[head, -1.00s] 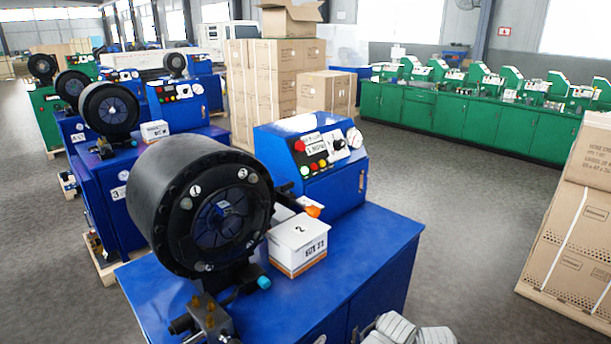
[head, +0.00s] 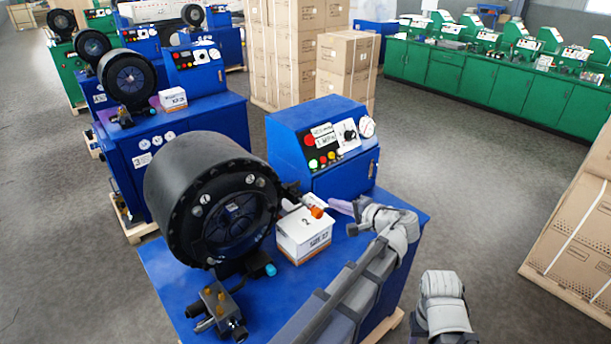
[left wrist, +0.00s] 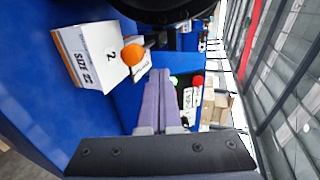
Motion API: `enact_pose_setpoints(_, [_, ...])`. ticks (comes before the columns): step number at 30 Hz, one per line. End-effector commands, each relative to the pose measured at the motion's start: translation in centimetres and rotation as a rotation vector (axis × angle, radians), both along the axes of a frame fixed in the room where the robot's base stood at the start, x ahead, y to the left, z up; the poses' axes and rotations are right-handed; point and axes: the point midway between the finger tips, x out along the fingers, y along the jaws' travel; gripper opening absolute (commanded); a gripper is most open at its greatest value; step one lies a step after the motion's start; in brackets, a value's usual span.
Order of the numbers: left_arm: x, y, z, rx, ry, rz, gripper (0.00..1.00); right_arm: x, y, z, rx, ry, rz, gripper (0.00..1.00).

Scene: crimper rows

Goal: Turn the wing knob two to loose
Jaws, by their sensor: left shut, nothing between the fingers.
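An orange knob (head: 317,212) sits at the right side of the black crimping head (head: 205,200), just above a white box marked 2. It looks like the wing knob of this machine; its wings are too small to make out. In the left wrist view the orange knob (left wrist: 133,55) shows as a round blob left of the fingertips. My left gripper (head: 335,205) comes in from the right of the knob, its purple fingers shut and empty. In the left wrist view the shut fingers (left wrist: 160,72) lie beside the knob, apart from it. My right gripper is not in view.
The white box (head: 303,236) stands on the blue cabinet top close under the knob. The blue control panel (head: 320,150) with buttons and a gauge rises behind. A brass-fitted valve block (head: 216,310) is at the front. Stacked cartons (head: 575,235) stand at right.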

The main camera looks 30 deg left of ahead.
Motion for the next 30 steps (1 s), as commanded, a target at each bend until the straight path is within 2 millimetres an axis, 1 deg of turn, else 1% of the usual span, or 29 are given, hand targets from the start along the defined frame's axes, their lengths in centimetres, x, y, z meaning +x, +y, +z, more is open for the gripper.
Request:
enact_pose_setpoints(1, [0.3, 0.2, 0.7, 0.016, -0.003, -0.001, 0.00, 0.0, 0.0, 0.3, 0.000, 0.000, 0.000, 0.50])
enact_pose_setpoints(3, [0.3, 0.2, 0.8, 0.025, -0.005, -0.002, 0.00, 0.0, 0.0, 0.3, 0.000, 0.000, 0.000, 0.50])
enact_pose_setpoints(7, [0.4, 0.5, 0.6, 0.026, -0.006, -0.002, 0.00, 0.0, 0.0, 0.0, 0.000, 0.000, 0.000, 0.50])
enact_pose_setpoints(10, [0.8, 1.4, 0.1, 0.025, -0.005, -0.001, 0.00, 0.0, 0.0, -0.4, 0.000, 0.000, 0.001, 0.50])
enact_pose_setpoints(14, [1.6, 3.5, -0.7, 0.024, -0.005, 0.002, 0.00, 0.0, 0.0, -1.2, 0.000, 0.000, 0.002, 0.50])
enact_pose_setpoints(18, [2.7, 6.0, -1.6, 0.024, -0.005, 0.002, 0.00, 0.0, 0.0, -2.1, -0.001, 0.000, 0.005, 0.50])
enact_pose_setpoints(24, [4.1, 9.4, -2.7, 0.023, -0.005, 0.001, 0.00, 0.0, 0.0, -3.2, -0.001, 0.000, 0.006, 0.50])
enact_pose_setpoints(26, [4.5, 10.3, -2.3, 0.023, -0.006, 0.001, 0.00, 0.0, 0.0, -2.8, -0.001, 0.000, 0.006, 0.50])
enact_pose_setpoints(30, [5.1, 11.7, -2.3, 0.023, -0.005, 0.001, 0.00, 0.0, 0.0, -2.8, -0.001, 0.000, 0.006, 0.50])
